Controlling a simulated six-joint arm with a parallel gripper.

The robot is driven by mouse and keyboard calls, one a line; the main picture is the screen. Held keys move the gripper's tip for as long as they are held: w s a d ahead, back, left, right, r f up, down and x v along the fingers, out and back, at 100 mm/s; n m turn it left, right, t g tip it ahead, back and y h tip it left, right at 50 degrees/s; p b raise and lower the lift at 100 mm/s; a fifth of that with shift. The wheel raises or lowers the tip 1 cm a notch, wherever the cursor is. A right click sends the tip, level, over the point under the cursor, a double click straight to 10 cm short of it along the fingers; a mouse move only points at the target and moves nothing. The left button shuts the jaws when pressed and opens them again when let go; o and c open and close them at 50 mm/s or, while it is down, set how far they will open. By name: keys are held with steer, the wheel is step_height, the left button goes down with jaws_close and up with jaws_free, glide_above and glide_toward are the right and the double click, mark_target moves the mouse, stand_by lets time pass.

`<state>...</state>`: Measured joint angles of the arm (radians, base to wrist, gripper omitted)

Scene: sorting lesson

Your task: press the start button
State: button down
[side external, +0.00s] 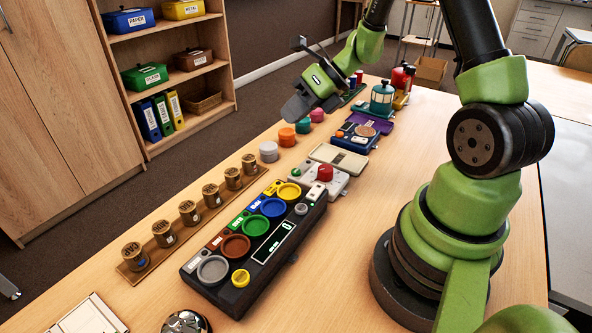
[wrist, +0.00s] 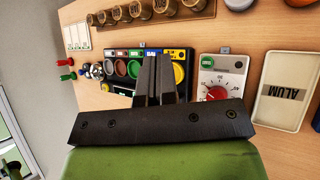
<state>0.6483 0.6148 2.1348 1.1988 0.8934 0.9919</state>
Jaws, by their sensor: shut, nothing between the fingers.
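My gripper (side external: 296,107) is shut and empty, held in the air above the far part of the table in the side view. Its two dark fingers also show side by side in the wrist view (wrist: 157,62). A black console (side external: 231,289) has a row of coloured wells, a dark display, a round yellow button (side external: 240,278) and a round grey button (side external: 301,209). A white box with a red dial (wrist: 216,92) has a round green button (wrist: 208,64). I cannot read which button is the start button. My fingers hide part of the console in the wrist view.
A wooden rack of several labelled brown jars (side external: 189,212) stands beside the console. A cream ALUM tray (side external: 339,158) lies beyond the white box. Coloured pots (side external: 287,137), a blue device (side external: 358,137) and a teal canister (side external: 382,97) stand farther back.

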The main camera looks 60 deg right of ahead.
mark_target(297, 169)
steer(key=shift+d+f+m, duration=0.6)
steer(key=shift+f+m, duration=0.15)
steer(key=shift+m, duration=0.15)
steer(key=shift+f, duration=0.1)
steer(key=shift+f, duration=4.3)
steer(key=shift+f, duration=0.4)
steer(key=shift+f, duration=0.45)
steer(key=shift+r, duration=0.9)
